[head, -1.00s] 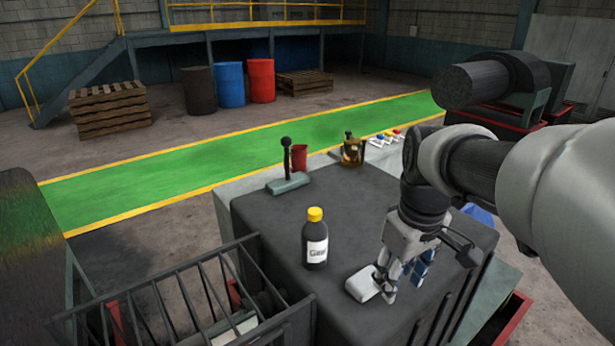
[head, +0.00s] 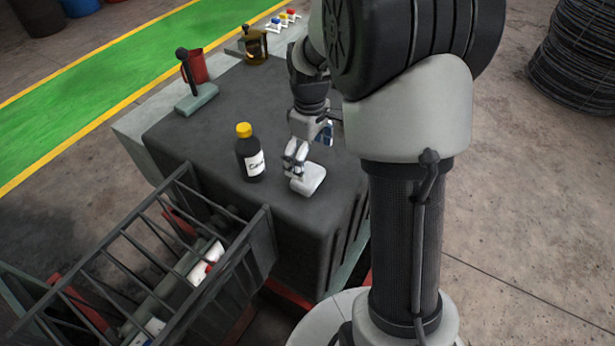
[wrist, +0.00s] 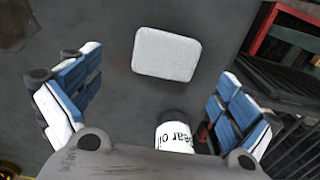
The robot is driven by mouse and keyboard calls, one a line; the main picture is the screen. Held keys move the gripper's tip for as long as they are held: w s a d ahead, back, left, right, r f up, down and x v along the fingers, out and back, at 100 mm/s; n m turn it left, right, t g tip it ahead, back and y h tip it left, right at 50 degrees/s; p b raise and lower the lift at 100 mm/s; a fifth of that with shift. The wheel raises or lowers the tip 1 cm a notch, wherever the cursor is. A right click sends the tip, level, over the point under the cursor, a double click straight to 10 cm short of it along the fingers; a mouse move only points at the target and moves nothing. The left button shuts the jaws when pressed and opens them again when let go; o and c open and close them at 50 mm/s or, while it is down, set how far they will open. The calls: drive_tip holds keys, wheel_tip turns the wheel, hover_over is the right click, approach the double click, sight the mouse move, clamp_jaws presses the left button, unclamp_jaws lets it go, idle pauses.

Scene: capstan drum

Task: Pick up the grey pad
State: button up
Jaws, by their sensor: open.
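The grey pad (head: 308,179) is a light, rounded block lying on the dark cabinet top (head: 220,130), near its front right edge. In the wrist view the pad (wrist: 166,53) lies flat, ahead of the jaws and roughly centred between them. My gripper (head: 295,160) hangs above the top, just beside the pad in the head view. I cannot tell the exact height of the fingertips above the top.
A black bottle (head: 250,153) with a yellow cap stands left of my gripper; its label shows in the wrist view (wrist: 176,137). A lever (head: 190,82), a red cup (head: 195,66) and an amber container (head: 254,46) stand farther back. A barred rack (head: 150,270) adjoins the front left.

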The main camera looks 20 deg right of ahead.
sight(308, 175)
drive_tip(key=f, duration=0.5)
drive_tip(key=shift+s+a+f, duration=0.3)
drive_tip(key=shift+a, duration=0.05)
drive_tip(key=shift+w+f, duration=0.1)
drive_tip(key=shift+f, duration=0.35)
drive_tip(key=shift+c, duration=0.5)
drive_tip(key=c, duration=1)
drive_tip(key=shift+r, duration=0.15)
drive_tip(key=shift+c, duration=0.2)
wheel_tip(308, 175, up, 20)
drive_tip(key=shift+p, duration=0.4)
